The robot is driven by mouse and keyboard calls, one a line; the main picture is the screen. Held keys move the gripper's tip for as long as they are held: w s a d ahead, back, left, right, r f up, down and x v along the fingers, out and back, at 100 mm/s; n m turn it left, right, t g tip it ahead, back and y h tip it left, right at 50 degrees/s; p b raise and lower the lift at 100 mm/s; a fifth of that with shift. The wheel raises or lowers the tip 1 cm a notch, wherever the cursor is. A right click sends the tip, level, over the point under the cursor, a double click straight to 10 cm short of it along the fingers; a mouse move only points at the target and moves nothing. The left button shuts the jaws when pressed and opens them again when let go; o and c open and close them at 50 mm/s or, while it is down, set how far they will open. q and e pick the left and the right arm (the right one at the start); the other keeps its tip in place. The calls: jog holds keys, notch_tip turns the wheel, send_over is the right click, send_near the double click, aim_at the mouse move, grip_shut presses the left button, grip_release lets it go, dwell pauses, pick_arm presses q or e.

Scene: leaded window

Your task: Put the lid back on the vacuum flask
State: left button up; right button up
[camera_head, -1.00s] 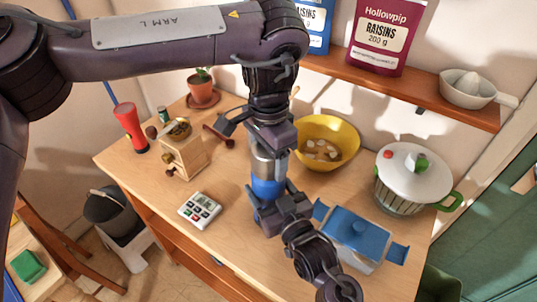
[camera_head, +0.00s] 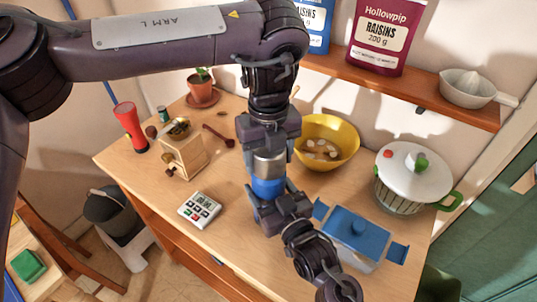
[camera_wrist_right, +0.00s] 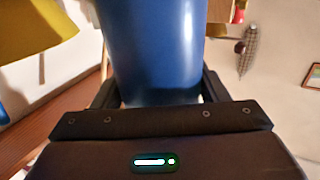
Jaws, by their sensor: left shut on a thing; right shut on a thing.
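The vacuum flask (camera_head: 267,167) stands upright over the table, with a steel body and a blue lower part. My right gripper (camera_head: 268,205) is shut on that blue part, which fills the middle of the right wrist view (camera_wrist_right: 152,50) between the two fingers. My left gripper (camera_head: 272,138) points down over the flask's top and is shut. The lid is hidden by the left gripper's fingers, so I cannot see how it sits on the flask.
A yellow bowl (camera_head: 343,138) stands close behind the flask. A white timer (camera_head: 200,209), a wooden grinder (camera_head: 184,157) and a spoon (camera_head: 218,134) lie to the left. A blue-lidded dish (camera_head: 357,232) and a white-lidded pot (camera_head: 412,172) stand right. A shelf (camera_head: 455,112) runs behind.

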pick_arm(q)
jog(key=m, duration=0.4)
jog(key=shift+w+m, duration=0.1)
jog(key=shift+m, duration=0.2)
jog(key=m, duration=0.5)
jog(key=shift+m, duration=0.3)
jog(key=o, duration=1.1)
jog(key=shift+r, duration=2.3)
jog(key=shift+c, duration=0.5)
jog(key=r+n, duration=0.1)
jog(key=n, duration=0.3)
jog(key=shift+d+r, duration=0.1)
jog(key=shift+r, duration=0.3)
jog(key=n, duration=0.1)
jog(key=r+n, duration=0.1)
jog(key=n, duration=0.2)
jog(key=shift+r, duration=0.3)
